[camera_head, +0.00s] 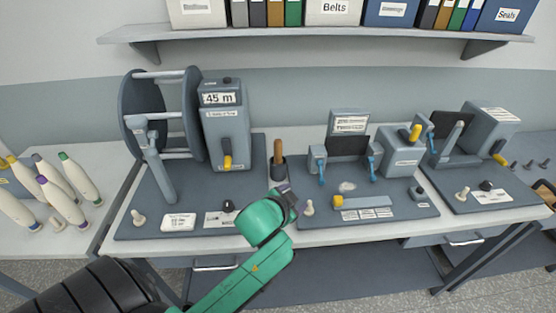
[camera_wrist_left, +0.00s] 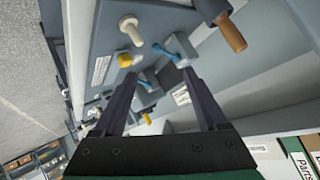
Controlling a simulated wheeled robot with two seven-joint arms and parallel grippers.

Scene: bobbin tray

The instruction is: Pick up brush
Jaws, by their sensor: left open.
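A wooden handle, which looks like the brush (camera_head: 278,152), stands upright in a dark holder (camera_head: 278,171) in the middle of the bench. Its lower end is hidden in the holder. The brush also shows in the left wrist view (camera_wrist_left: 232,35) at the upper right, outside the jaws. My left gripper (camera_head: 289,198) is just in front of the holder, small and partly hidden by my green wrist. In the left wrist view its two dark fingers (camera_wrist_left: 160,78) are apart with nothing held between them. My right gripper is not in view.
A reel stand (camera_head: 163,122) and a grey "45 m" counter box (camera_head: 224,125) stand left of the brush. A clamp fixture (camera_head: 348,130) and a yellow-ended bar (camera_head: 362,202) are to its right. A shelf (camera_head: 330,33) hangs above.

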